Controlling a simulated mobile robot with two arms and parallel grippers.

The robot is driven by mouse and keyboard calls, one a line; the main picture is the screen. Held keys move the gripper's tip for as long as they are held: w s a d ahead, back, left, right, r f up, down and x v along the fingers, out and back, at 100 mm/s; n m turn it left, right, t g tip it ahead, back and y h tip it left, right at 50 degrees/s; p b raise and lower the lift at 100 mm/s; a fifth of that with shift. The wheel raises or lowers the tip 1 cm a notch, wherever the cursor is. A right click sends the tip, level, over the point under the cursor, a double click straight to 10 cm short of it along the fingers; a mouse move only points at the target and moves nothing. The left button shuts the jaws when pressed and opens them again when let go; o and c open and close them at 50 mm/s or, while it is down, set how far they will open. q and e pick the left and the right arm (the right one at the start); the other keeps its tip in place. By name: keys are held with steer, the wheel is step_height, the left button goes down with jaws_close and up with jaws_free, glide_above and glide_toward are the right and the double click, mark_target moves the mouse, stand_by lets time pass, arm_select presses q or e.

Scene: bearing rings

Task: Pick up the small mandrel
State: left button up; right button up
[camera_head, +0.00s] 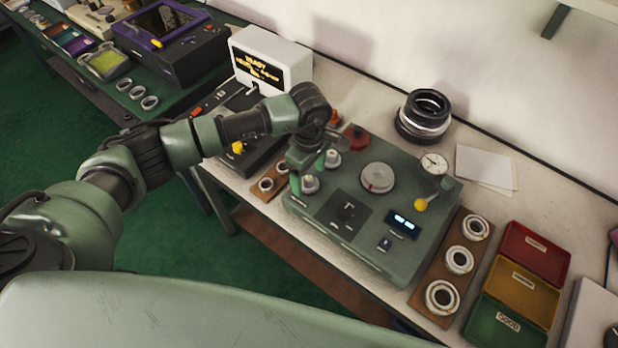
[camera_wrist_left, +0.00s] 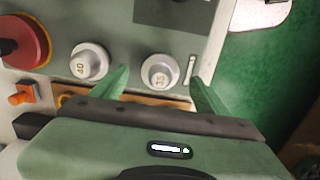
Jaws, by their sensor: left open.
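Two grey mandrels with round numbered tops stand on the green bearing machine (camera_head: 349,240). The smaller-looking mandrel (camera_wrist_left: 160,72) has a number I cannot read surely; in the head view it (camera_head: 310,184) is at the machine's left front corner. The other mandrel (camera_wrist_left: 88,62) is marked 40 and stands farther back in the head view (camera_head: 332,159). My left gripper (camera_head: 308,168) is open above that corner. In the left wrist view its green fingers (camera_wrist_left: 160,90) lie on either side of the smaller mandrel, seemingly not touching it. My right gripper is not in view.
A red knob (camera_wrist_left: 24,40) is beside the mandrels. A dial gauge (camera_head: 433,164) rises at the machine's right. Bearing rings sit on a wooden board (camera_head: 436,289) beside red, yellow and green bins (camera_head: 507,325). A white display box (camera_head: 270,60) stands behind my arm.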

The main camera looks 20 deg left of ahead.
mark_target(309, 178)
arm_select(q)
steer(key=shift+f, duration=1.4)
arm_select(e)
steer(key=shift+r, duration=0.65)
arm_select(q)
jaws_close()
steer(key=shift+w+r, duration=0.1)
steer(key=shift+r, duration=0.1)
